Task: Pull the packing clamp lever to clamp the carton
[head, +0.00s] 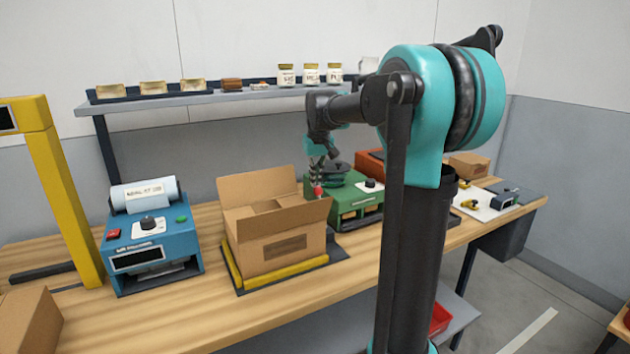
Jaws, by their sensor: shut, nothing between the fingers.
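An open brown carton (279,246) sits upright on a dark base plate with yellow rails (285,272), which appears to be the packing clamp. A small red knob (318,191), which looks like the lever's end, shows at the carton's right rear flap. The rest of the lever is hard to make out. My gripper (319,174) is small in the picture, points down just above the red knob, and is shut and empty. I cannot tell whether its fingertips touch the knob.
A blue label machine (152,245) stands left of the carton, and a green machine (357,207) close behind right. A yellow post (62,185) rises at left. A shelf (205,99) with jars runs behind. Bare tabletop lies in front of the carton.

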